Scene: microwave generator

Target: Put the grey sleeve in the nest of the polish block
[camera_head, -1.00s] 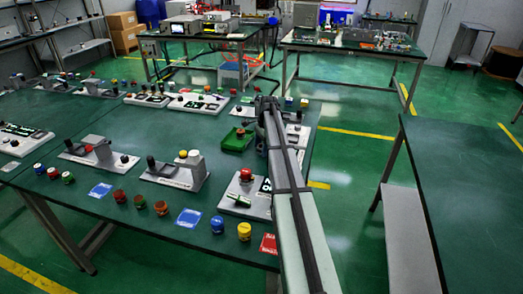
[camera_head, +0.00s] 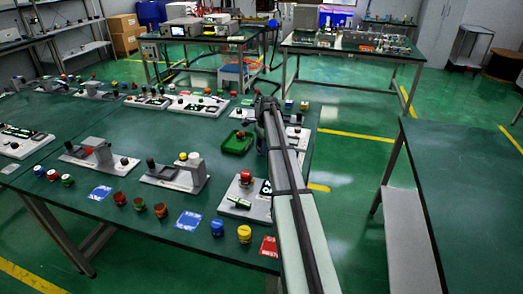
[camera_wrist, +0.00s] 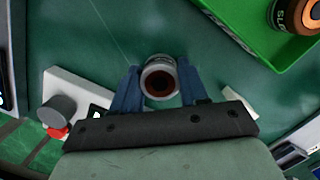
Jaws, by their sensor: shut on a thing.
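In the wrist view, my gripper (camera_wrist: 158,88) has its two blue fingers closed on the sides of a grey sleeve (camera_wrist: 161,66), a short ring with a dark reddish inside. Green table surface shows around it; its height above the table is hard to judge.
A green tray (camera_head: 235,142) lies left of my arm; in the wrist view its corner (camera_wrist: 238,18) holds a dark round part with an orange rim. A white plate with a grey cylinder (camera_wrist: 58,108) is at left.

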